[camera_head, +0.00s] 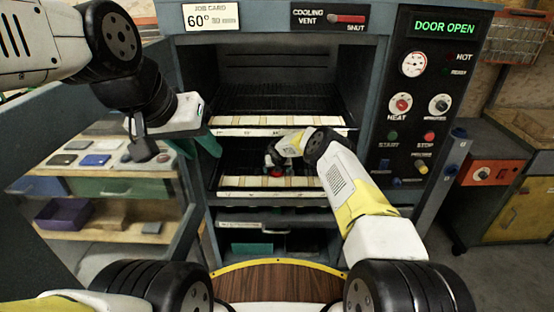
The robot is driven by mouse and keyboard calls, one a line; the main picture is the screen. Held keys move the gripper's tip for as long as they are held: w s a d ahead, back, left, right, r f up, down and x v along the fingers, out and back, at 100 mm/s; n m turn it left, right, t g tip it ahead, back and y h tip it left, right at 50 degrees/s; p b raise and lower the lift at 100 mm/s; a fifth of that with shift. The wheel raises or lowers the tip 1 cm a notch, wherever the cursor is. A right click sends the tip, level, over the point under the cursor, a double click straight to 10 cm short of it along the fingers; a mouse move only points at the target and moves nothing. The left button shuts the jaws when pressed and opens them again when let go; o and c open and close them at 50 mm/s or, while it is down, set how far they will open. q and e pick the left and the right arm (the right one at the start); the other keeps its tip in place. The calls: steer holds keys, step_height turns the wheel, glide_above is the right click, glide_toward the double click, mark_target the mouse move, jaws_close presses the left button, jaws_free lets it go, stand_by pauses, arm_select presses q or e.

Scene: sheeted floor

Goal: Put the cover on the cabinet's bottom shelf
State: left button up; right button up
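The cabinet (190,80) stands open in front of me, with an upper rack shelf (280,121) and a lower shelf (250,183) carrying pale strips. My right arm reaches into the lower compartment, and its gripper (273,166) is just above the lower shelf. A small red and dark object (272,173) shows at its fingertips; I cannot tell whether it is the cover or whether it is held. My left gripper (142,145) hangs at the left of the opening, pointing down, apart from the shelves. I cannot make out a gap between its fingers. No cover is clearly recognisable.
A teal item (208,143) hangs at the opening's left edge. A side bench (125,158) with several small flat blocks stands at left. The control panel (420,110) reads DOOR OPEN. A red and yellow workbench (500,185) is at right. A brown round-edged surface (280,282) is before me.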

steer(key=shift+s+r, duration=0.2)
steer(key=shift+r, duration=0.4)
steer(key=shift+v, duration=3.2)
steer(key=shift+s+d+f, duration=0.1)
